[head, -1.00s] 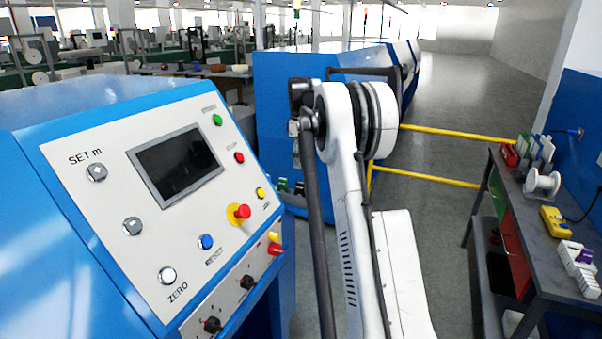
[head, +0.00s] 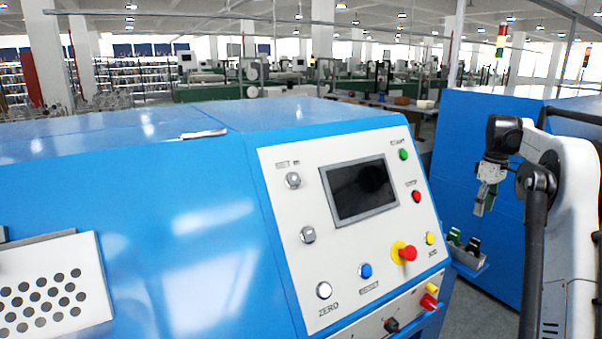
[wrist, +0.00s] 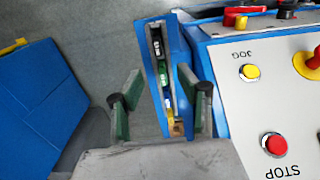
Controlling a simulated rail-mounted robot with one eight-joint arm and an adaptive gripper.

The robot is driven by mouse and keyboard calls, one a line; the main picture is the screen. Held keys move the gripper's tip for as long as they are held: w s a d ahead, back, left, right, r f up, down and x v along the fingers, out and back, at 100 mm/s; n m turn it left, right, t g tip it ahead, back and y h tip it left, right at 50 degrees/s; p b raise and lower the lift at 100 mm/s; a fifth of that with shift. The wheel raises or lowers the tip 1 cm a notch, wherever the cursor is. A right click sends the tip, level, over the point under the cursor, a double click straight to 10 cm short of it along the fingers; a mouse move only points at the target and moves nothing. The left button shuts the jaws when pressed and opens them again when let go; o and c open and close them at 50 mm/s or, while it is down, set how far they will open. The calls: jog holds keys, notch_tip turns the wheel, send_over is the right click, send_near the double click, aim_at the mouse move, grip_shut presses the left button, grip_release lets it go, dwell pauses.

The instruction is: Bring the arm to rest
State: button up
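My arm stands at the right of the head view, folded with its wrist pointing down. My gripper (head: 485,200) hangs in front of the blue cabinet (head: 470,130), above a small tray (head: 482,268). In the wrist view my gripper (wrist: 158,82) has its two green-padded fingers spread wide. Nothing is between the pads; the narrow blue tray (wrist: 178,50) shows beyond them, holding several small black, green and other coloured pieces.
The blue machine with the control panel (head: 290,240) fills the left and middle of the head view. Its panel edge, with a yellow JOG button (wrist: 249,72) and red STOP button (wrist: 275,144), is close right of my gripper in the wrist view. Grey floor shows left.

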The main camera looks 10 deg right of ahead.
jog(key=s+a+r+m+t+b, duration=0.15)
jog(key=s+a, duration=0.25)
jog(key=a, duration=0.5)
jog(key=s+a+r+t+h+b, duration=0.15)
jog(key=s+a, duration=0.35)
jog(key=a, duration=0.5)
jog(key=s+a+r+m+y+b, duration=0.1)
jog(key=s+a+r, duration=0.25)
jog(key=a, duration=0.55)
jog(key=s+a+f+t+b, duration=0.1)
jog(key=s+a+f, duration=0.4)
jog(key=s, duration=0.2)
jog(key=s+a+f+m+t+b, duration=0.1)
jog(key=s+a+f, duration=0.5)
jog(key=s, duration=0.2)
jog(key=s+a+f+m+t+b, duration=0.1)
jog(key=s+a+f+t, duration=0.1)
jog(key=s+a+f, duration=0.3)
jog(key=s, duration=0.3)
jog(key=shift+s+a+f+b, duration=0.15)
jog(key=shift+s+f+b, duration=0.1)
jog(key=shift+f+b, duration=0.15)
